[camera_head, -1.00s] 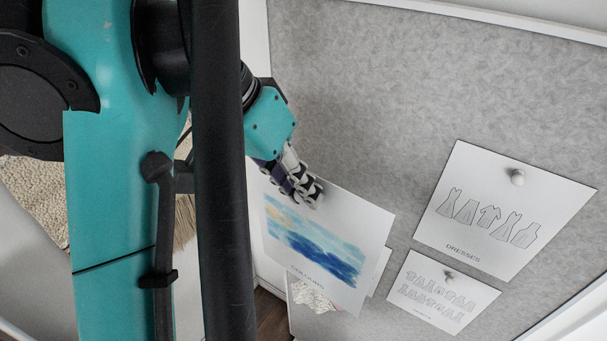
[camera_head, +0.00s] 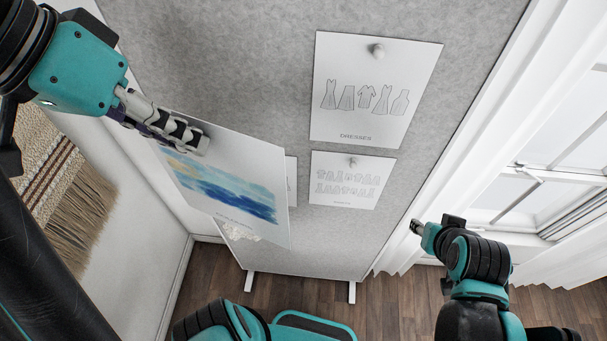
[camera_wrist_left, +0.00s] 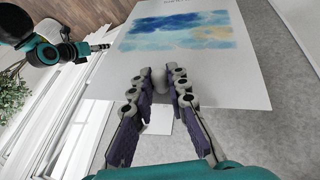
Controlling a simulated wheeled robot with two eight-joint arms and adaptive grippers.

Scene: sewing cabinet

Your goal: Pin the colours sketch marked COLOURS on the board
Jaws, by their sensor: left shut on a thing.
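The colours sketch (camera_head: 225,190), a white sheet with a blue and yellow wash and a caption too blurred to read surely, hangs tilted from my left gripper (camera_head: 192,137). In the left wrist view its fingers (camera_wrist_left: 163,84) close around a pale round knob at the sheet's edge, and the sketch (camera_wrist_left: 190,68) extends beyond them. The grey felt board (camera_head: 240,65) stands behind the sheet; whether they touch I cannot tell. My right gripper (camera_head: 418,228) is at the lower right, away from the sheet, too small to judge its jaws.
The DRESSES sheet (camera_head: 335,120) and a smaller sheet of drawings (camera_head: 330,195) are pinned on the board's right. Another paper (camera_head: 291,180) is partly hidden behind the sketch. A woven hanging (camera_head: 85,205) is at left, a window (camera_head: 550,175) at right.

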